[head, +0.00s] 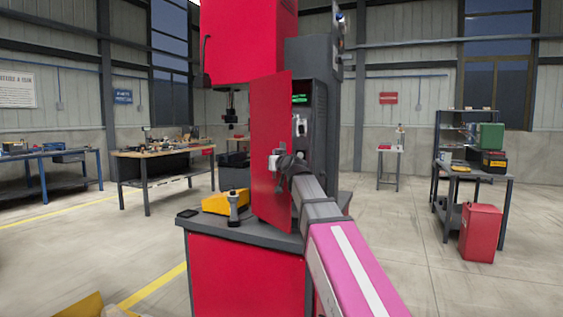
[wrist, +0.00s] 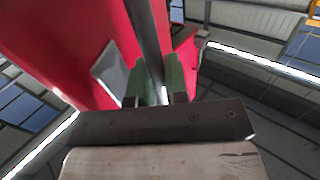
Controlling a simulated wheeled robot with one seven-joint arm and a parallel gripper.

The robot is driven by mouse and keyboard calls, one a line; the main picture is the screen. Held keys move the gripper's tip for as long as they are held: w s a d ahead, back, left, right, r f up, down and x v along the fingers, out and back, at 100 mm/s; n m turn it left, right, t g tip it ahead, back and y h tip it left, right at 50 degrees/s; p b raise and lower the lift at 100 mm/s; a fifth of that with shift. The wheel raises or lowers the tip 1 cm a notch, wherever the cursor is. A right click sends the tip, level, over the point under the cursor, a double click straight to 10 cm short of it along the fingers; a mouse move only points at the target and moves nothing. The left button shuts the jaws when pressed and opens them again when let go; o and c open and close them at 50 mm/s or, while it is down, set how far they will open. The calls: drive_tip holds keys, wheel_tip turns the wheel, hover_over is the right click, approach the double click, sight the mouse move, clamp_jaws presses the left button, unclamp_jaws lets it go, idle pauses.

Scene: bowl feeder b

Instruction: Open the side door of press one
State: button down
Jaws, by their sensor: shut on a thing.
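The press (head: 250,40) is a tall red and dark grey machine in the middle of the head view. Its red side door (head: 264,115) stands swung out from the body, and the dark interior with a green display (head: 300,98) shows beside it. My gripper (head: 279,163) is at the outer face of the door, at mid height. In the wrist view my gripper's green fingers (wrist: 155,85) are shut on the grey bar handle (wrist: 147,35), with the red door panel (wrist: 70,45) to the left. My arm hides part of the door's lower right edge in the head view.
A red bin (head: 481,233) and a shelf (head: 470,172) are at the right. A wooden workbench (head: 165,152) is behind at left. Open floor lies right of the press.

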idle(0.4)
drive_tip(key=c, duration=1.1)
unclamp_jaws()
drive_tip(key=shift+c, duration=0.2)
drive_tip(key=shift+s, duration=0.1)
drive_tip(key=v, duration=1)
drive_tip(key=shift+s, duration=0.25)
drive_tip(key=shift+d, duration=0.1)
